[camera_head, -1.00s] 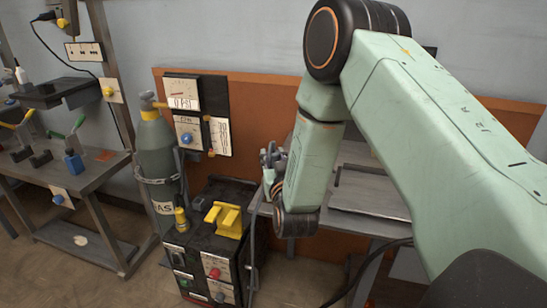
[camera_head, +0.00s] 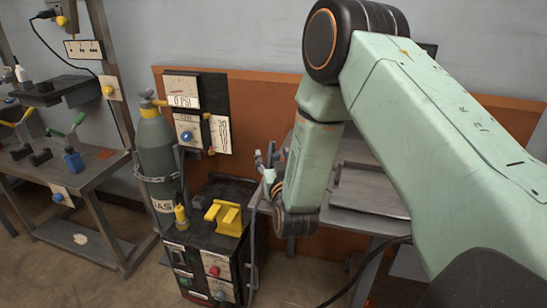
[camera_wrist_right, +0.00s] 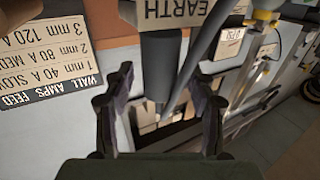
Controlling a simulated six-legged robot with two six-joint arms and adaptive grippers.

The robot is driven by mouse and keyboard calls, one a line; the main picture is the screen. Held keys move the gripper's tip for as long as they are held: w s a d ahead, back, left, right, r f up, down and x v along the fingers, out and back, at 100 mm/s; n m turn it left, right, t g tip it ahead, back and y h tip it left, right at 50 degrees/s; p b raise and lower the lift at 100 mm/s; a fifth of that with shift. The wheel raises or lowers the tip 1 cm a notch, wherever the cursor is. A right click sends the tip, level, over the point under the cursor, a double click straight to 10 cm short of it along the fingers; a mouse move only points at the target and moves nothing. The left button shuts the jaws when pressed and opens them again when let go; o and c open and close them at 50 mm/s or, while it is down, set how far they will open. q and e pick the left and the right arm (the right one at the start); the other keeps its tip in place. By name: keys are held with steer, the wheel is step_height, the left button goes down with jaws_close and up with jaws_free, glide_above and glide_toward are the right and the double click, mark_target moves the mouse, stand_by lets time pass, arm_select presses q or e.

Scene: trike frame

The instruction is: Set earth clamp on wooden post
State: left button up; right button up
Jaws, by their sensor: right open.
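My right gripper (camera_wrist_right: 165,98) is open in the right wrist view, its two dark fingers apart. A dark grey upright piece (camera_wrist_right: 162,65) shows between and beyond the fingers, under a tan label (camera_wrist_right: 172,14) reading EARTH. I cannot tell whether this piece is the earth clamp or its holder, or whether the fingers touch it. In the head view the right gripper (camera_head: 268,165) is small, at the left edge of the grey table, partly hidden by my forearm. I cannot pick out the wooden post. My left gripper is not in view.
A black machine (camera_head: 205,255) with a yellow block (camera_head: 228,217) on top stands left of the grey table (camera_head: 365,190). A chained gas cylinder (camera_head: 157,165) stands behind it. A workbench (camera_head: 70,175) with tools is at the far left. A settings sign (camera_wrist_right: 45,50) is left of my fingers.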

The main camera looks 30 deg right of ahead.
steer(key=shift+s+f, duration=0.1)
steer(key=shift+s+a, duration=0.15)
steer(key=shift+s, duration=0.1)
steer(key=v, duration=1.1)
steer(key=s+a+f+n+g+y, duration=0.1)
steer(key=s+a+f+g+y, duration=0.2)
steer(key=f, duration=0.5)
steer(key=s+a+f+n+g+y, duration=0.1)
steer(key=s+f+g, duration=0.3)
steer(key=f, duration=0.3)
steer(key=s+a+f+n+g+y, duration=0.1)
steer(key=s+f+g, duration=0.3)
steer(key=s, duration=0.7)
steer(key=s+a+f+n+g+y, duration=0.1)
steer(key=s+a+f+g, duration=0.2)
steer(key=s+f+g, duration=0.2)
steer(key=s+f, duration=0.3)
steer(key=s, duration=0.3)
steer(key=shift+s+a+g+y, duration=0.15)
steer(key=shift+a+g+y, duration=0.15)
steer(key=shift+a+y, duration=0.1)
